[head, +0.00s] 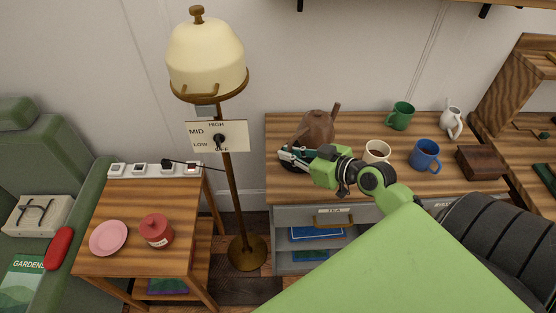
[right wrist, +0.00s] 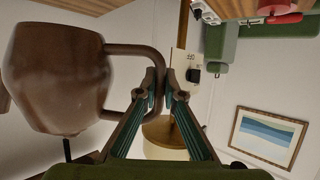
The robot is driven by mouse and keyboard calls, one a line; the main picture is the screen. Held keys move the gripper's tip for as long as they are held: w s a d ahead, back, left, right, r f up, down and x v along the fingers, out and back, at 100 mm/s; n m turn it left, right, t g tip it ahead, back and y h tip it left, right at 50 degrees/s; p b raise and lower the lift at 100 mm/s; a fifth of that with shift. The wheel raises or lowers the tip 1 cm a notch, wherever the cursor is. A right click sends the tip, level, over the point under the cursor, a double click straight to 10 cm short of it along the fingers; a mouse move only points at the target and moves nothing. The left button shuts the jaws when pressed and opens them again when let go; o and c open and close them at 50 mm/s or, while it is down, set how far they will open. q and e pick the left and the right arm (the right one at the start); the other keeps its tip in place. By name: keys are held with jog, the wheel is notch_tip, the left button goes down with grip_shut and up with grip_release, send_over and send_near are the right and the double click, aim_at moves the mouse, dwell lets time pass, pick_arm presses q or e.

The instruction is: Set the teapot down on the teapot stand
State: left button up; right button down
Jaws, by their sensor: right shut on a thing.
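The brown teapot (head: 318,126) is over the left part of the wooden cabinet top, its spout toward the upper right. My right gripper (head: 288,154) is shut on its handle. In the right wrist view the teapot (right wrist: 55,75) fills the left side, and its looped handle (right wrist: 135,50) runs between the fingertips (right wrist: 165,88). A dark, rounded shape (head: 289,166) shows just below the gripper; it may be the teapot stand, but it is mostly hidden. I cannot tell whether the teapot touches anything below. My left gripper is not in view.
On the cabinet top (head: 285,188) stand a green mug (head: 401,115), a cream mug (head: 377,151), a blue mug (head: 425,155), a white jug (head: 451,121) and a dark wooden box (head: 481,162). A floor lamp (head: 231,190) and a side table (head: 180,205) are to the left.

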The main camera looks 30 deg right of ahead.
jog(key=w+f, duration=0.2)
jog(key=f, duration=0.1)
jog(key=w+f, duration=0.3)
jog(key=shift+w+a+f, duration=0.1)
jog(key=shift+w+a, duration=0.1)
jog(key=shift+w, duration=0.1)
jog(key=shift+f, duration=1.4)
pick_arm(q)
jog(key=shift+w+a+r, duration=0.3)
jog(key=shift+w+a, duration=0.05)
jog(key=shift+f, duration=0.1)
pick_arm(e)
jog(key=c, duration=2.6)
grip_release()
jog(key=shift+s+f, duration=0.15)
jog(key=shift+f, duration=0.1)
jog(key=o, duration=0.4)
jog(key=shift+o, duration=0.2)
jog(key=shift+r, duration=0.1)
